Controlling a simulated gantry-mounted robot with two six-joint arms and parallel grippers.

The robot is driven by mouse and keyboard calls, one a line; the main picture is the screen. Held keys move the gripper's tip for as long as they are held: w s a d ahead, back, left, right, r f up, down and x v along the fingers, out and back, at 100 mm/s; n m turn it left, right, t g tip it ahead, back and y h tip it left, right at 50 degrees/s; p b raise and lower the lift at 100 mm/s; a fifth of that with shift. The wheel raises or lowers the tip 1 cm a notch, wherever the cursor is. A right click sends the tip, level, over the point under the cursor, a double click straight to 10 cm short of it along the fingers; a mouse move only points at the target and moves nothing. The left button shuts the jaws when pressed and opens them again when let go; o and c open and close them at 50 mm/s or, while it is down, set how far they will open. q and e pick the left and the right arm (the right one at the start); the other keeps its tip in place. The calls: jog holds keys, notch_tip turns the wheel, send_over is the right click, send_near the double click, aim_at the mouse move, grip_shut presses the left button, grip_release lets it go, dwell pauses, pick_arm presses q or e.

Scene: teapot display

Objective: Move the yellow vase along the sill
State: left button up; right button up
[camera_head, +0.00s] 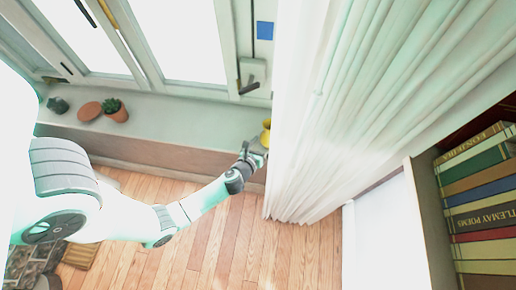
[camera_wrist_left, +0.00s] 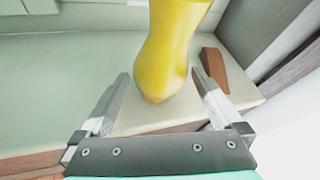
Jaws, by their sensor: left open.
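The yellow vase (camera_wrist_left: 168,55) stands at the top middle of the left wrist view, on the pale sill; its upper part is cut off by the frame. In the head view only a small yellow part of the vase (camera_head: 265,136) shows, beside the white curtain. My left gripper (camera_wrist_left: 158,92) is open, with one finger on each side of the vase's lower part. I cannot tell whether the fingers touch it. In the head view my left gripper (camera_head: 256,148) is at the sill's front edge by the vase. My right gripper is not in view.
The sill (camera_head: 180,118) runs under the window. A potted plant (camera_head: 115,109), a terracotta disc (camera_head: 89,111) and a dark small object (camera_head: 58,105) are at its left. A white curtain (camera_head: 340,120) hangs right of the vase. A brown wedge-like piece (camera_wrist_left: 213,68) is beside the vase.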

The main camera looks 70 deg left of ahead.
pick_arm(q)
jog(key=p+v, duration=0.1)
jog(key=v, duration=0.7)
jog(key=shift+s+r, duration=0.1)
